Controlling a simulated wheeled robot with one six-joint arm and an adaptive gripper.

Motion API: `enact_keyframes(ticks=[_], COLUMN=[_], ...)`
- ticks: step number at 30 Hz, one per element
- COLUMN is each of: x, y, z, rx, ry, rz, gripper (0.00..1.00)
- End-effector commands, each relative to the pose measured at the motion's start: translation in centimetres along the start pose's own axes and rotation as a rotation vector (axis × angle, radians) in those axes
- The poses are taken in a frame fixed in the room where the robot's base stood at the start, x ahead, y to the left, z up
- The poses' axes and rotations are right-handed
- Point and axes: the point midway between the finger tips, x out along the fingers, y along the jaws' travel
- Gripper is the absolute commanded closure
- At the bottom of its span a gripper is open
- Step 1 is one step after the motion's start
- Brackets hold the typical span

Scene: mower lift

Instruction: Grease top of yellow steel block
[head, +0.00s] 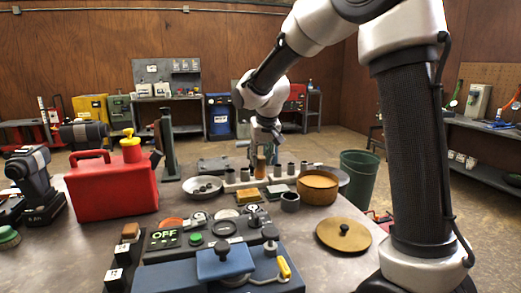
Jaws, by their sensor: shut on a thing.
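My gripper (265,146) is above the far middle of the table, fingers pointing down. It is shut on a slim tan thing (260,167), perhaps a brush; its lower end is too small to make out. A small yellow block (247,195) lies on the table, below and a little left of the gripper.
A white rack (236,184) with several grey cups stands behind the block. A grey bowl (202,187) is left of it. A red fuel can (112,188) stands at left. A blue device (222,264) and a control panel showing OFF (164,237) fill the front.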

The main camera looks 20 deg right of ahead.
Motion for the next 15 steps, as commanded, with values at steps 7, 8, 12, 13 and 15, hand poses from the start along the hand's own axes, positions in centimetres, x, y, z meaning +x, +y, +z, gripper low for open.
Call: enact_keyframes(ticks=[7, 8, 12, 13, 15], x=[-2.0, -2.1, -2.3, -2.3, -2.3], y=[0.2, 0.2, 0.2, 0.2, 0.2], z=[-0.6, -0.6, -0.7, -0.7, -0.7], rx=[0.003, 0.003, 0.003, 0.002, 0.002], ry=[0.001, 0.001, 0.001, 0.001, 0.001], rz=[0.001, 0.001, 0.001, 0.001, 0.001], gripper=[0.87, 0.87, 0.87, 0.87, 0.87])
